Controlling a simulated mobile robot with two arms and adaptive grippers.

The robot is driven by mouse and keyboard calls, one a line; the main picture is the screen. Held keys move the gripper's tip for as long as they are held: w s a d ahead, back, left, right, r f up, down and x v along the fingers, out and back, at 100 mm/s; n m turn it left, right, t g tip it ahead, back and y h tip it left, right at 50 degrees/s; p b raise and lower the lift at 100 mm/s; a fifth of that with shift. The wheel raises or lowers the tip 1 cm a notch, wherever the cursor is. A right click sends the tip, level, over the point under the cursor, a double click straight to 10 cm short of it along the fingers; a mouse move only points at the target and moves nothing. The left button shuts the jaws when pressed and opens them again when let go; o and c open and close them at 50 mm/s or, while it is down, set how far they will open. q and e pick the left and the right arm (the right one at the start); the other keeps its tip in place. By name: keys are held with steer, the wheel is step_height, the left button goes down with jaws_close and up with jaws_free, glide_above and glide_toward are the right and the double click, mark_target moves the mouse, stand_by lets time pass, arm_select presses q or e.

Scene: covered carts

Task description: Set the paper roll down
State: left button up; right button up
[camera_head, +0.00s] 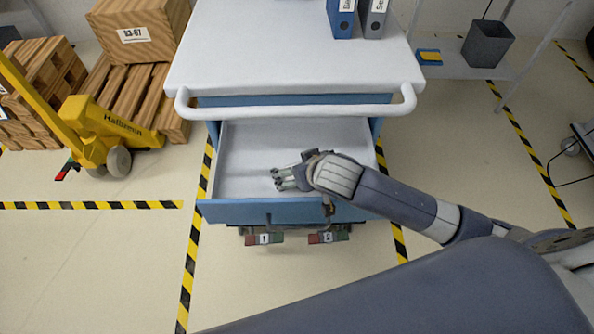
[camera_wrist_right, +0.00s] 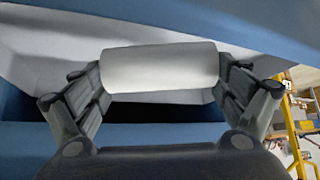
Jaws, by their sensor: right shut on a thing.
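The white paper roll (camera_wrist_right: 160,68) lies across my right gripper in the right wrist view, with a finger at each end. My right gripper (camera_head: 280,180) is shut on it. In the head view that gripper is over the open drawer (camera_head: 240,157) of the cart, near the drawer's blue front. The roll is hard to make out there against the pale drawer floor. I cannot tell whether the roll touches the drawer floor. My left gripper is not in view.
The cart's white top (camera_head: 270,60) and its push handle (camera_head: 295,110) stand behind the drawer. Two binders (camera_head: 357,15) stand on the top. A yellow pallet jack (camera_head: 100,125) and pallets are at the left. The drawer's left part is bare.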

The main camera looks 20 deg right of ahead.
steer(key=f, duration=0.3)
steer(key=shift+w, duration=0.35)
steer(key=shift+w+r+g+p, duration=0.4)
steer(key=shift+r, duration=0.3)
steer(key=g, duration=0.1)
steer(key=w+g+p, duration=0.1)
steer(key=shift+a+f+g+h, duration=0.1)
steer(key=shift+a+g+h, duration=0.05)
steer(key=shift+g+h, duration=0.15)
steer(key=shift+s+f, duration=0.2)
steer(key=shift+f, duration=0.8)
steer(key=o, duration=0.9)
steer(key=shift+f, duration=0.1)
steer(key=shift+c, duration=0.2)
